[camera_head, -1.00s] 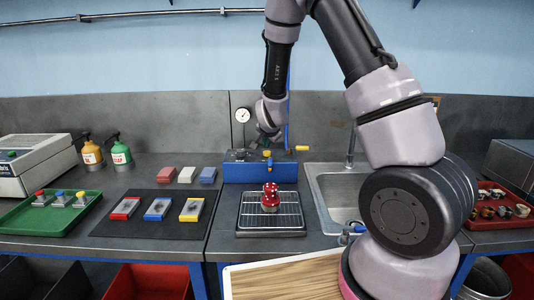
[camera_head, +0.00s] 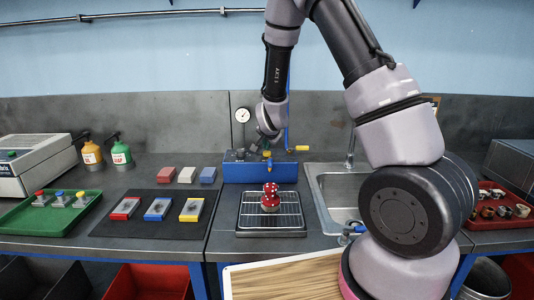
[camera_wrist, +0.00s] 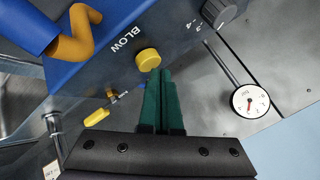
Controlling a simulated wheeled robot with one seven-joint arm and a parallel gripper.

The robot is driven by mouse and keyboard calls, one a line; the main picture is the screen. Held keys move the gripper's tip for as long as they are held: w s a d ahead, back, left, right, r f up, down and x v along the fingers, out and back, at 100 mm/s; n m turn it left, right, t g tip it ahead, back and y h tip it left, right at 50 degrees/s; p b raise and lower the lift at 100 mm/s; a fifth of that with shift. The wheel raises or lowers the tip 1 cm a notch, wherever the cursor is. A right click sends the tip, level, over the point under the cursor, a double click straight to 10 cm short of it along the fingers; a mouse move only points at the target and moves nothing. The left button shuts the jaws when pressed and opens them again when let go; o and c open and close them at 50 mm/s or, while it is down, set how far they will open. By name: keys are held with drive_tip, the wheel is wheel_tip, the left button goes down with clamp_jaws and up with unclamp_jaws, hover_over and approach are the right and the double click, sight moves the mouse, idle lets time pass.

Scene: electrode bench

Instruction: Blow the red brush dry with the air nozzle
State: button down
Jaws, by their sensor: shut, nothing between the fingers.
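The red brush (camera_head: 270,197), with pale spots, stands on a dark gridded plate (camera_head: 258,222) at the bench front. Behind it is a blue box (camera_head: 240,173) with an orange air nozzle (camera_head: 267,154) at its front. In the wrist view the bent orange nozzle (camera_wrist: 80,38) shows beside the word BLOW and a round yellow button (camera_wrist: 148,58). My gripper (camera_wrist: 161,72) is shut and empty. Its green fingertips are right at the button's edge; I cannot tell whether they touch it. In the head view my gripper (camera_head: 262,143) is above the blue box.
A sink (camera_head: 335,190) lies right of the plate. A dark mat (camera_head: 155,222) with coloured blocks and a green tray (camera_head: 45,220) are on the left. A round gauge (camera_wrist: 250,101) and a dark knob (camera_wrist: 218,12) are near my fingers. A wooden board (camera_head: 285,280) is in front.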

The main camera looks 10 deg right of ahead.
sight(266, 153)
drive_tip(key=shift+f, duration=0.6)
idle(0.7)
drive_tip(key=shift+r, duration=1.05)
drive_tip(key=shift+a+r, duration=0.1)
drive_tip(key=shift+r, duration=2.4)
